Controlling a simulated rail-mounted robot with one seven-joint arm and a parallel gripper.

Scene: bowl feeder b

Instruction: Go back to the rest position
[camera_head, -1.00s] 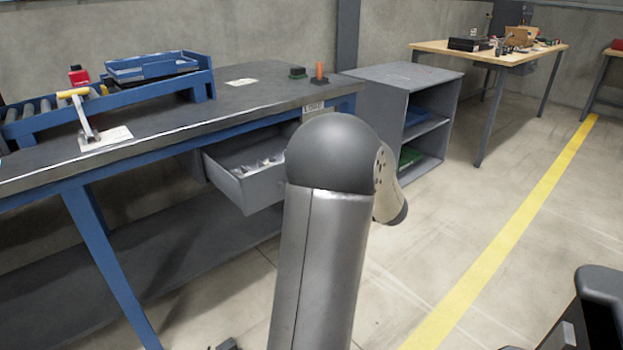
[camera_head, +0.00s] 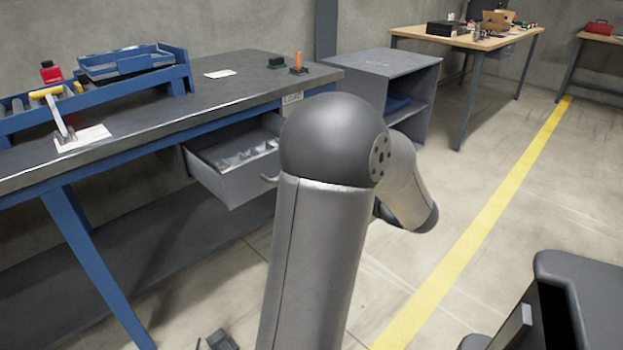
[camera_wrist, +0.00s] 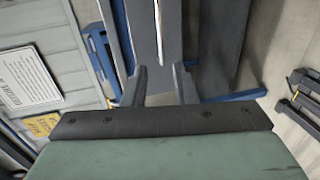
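My gripper (camera_wrist: 163,82) shows in the wrist view with its two dark fingers apart. I see nothing held between them. A grey upright surface, a pale strip and blue bars lie behind the fingers. In the head view my arm rises through the middle, its dark rounded joint in front of the workbench (camera_head: 215,104). My gripper cannot be made out for sure in the head view.
A grey drawer (camera_head: 238,184) with small parts stands open under the bench. A blue tray (camera_head: 130,62) sits on a blue roller stand. A grey cabinet (camera_head: 398,64) stands right of the bench. A wooden table (camera_head: 470,41) stands behind. Floor along the yellow line (camera_head: 480,225) is clear.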

